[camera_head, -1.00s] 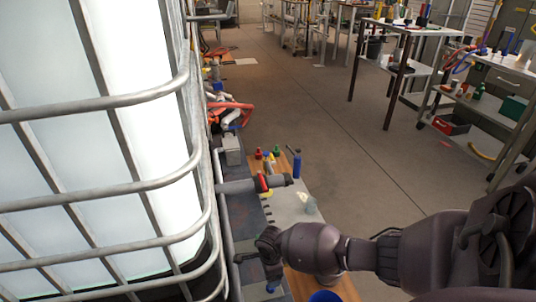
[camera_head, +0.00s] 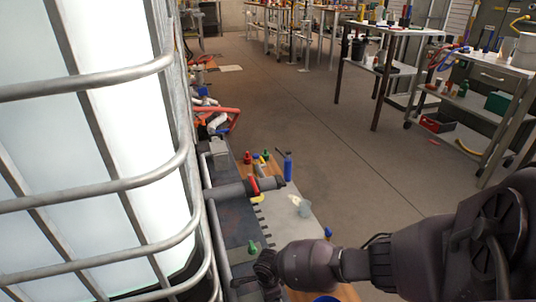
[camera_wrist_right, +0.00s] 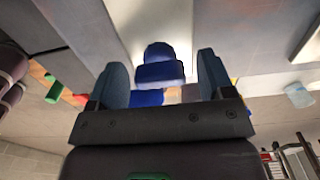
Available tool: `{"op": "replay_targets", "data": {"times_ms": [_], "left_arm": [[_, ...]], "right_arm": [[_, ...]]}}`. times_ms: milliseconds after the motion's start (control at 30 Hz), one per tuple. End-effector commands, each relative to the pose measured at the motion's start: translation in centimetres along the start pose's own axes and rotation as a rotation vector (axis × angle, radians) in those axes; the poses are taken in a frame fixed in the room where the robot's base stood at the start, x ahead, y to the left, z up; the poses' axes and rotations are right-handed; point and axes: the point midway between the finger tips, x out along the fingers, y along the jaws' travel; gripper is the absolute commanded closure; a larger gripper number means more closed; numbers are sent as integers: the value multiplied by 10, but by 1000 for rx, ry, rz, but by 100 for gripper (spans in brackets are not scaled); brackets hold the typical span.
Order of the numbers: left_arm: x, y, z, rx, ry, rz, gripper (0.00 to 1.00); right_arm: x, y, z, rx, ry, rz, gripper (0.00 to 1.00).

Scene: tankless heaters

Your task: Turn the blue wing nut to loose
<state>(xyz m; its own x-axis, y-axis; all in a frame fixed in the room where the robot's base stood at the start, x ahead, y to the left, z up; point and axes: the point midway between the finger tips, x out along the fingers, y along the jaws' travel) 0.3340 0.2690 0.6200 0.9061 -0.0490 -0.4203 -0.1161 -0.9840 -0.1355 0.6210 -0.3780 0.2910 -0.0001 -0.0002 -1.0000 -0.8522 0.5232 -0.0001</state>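A blue piece that looks like the wing nut (camera_wrist_right: 160,68) shows in the right wrist view, between the two fingers of my right gripper (camera_wrist_right: 163,80). The fingers are spread, with a visible gap on each side of it. More blue shows just below it, partly hidden by the gripper's palm. In the head view my right gripper (camera_head: 266,268) is beside the cage of the white tank, low in the picture. It hides whatever is directly under it, and I cannot make out the wing nut there. My left gripper is not in view.
The metal cage (camera_head: 115,187) of the white tank fills the left. A small green piece (camera_head: 252,247) is close to my right gripper. A grey pipe with a red ring (camera_head: 253,186) and a blue bottle (camera_head: 288,167) are farther back. Open floor (camera_head: 350,160) lies to the right.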

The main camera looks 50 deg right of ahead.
Motion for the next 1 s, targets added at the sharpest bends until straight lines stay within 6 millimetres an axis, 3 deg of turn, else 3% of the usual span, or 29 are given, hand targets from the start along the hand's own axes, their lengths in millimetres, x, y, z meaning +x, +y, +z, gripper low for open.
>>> {"op": "replay_targets", "data": {"times_ms": [33, 333, 667, 1000], "left_arm": [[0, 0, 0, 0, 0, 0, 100], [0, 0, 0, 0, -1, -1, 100], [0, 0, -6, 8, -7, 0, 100], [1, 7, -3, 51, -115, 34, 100]], "right_arm": [[0, 0, 0, 0, 0, 0, 32], [0, 0, 0, 0, 0, 0, 75], [-3, -1, 2, -38, -4, -2, 75], [-7, -3, 5, -216, -7, -5, 75]]}}
